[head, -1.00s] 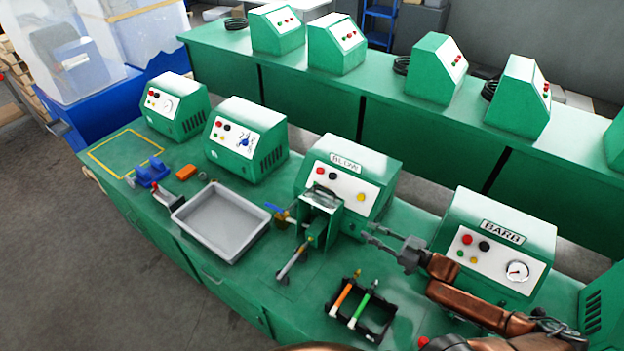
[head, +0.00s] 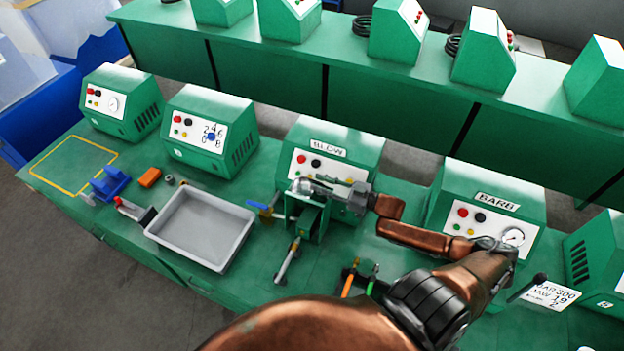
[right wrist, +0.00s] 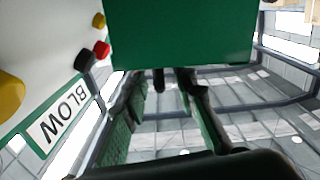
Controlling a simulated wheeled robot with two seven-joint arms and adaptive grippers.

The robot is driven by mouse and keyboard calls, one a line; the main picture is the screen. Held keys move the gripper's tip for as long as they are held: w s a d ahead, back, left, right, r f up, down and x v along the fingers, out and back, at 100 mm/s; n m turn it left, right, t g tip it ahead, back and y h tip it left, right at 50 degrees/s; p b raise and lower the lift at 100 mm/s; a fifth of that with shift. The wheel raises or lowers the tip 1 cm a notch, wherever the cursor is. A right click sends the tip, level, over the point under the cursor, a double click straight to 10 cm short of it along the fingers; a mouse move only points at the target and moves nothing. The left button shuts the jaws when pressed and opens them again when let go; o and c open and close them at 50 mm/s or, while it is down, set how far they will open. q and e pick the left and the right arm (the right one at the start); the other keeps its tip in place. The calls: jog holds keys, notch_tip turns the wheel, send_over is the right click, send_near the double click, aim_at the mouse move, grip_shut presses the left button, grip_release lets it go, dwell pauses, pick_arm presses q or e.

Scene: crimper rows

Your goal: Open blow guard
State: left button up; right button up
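The BLOW machine (head: 350,145) is a green box with a white panel of buttons, in the middle of the bench. Its blow guard (head: 306,216) is a green housing at the front, partly covered by my gripper. My right gripper (head: 308,186) reaches in from the right across the panel, over the guard's top. Its fingers look apart, with nothing clearly held; I cannot tell whether they touch the guard. In the right wrist view, a green plate (right wrist: 180,35) fills the top, just beyond the dark fingers (right wrist: 165,95), and the BLOW label (right wrist: 63,115) is at left. My left gripper is not in view.
A grey tray (head: 202,228) lies left of the guard. A blue-handled valve (head: 265,208) stands close beside it. A black rack (head: 352,282) with orange and green tools is in front, partly hidden by my arm. The BARB machine (head: 490,205) stands to the right.

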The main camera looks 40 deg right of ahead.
jog(key=shift+x, duration=1.15)
jog(key=shift+w+a, duration=0.15)
jog(key=shift+w, duration=0.15)
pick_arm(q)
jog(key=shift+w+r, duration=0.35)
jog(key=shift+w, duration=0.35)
pick_arm(e)
grip_shut()
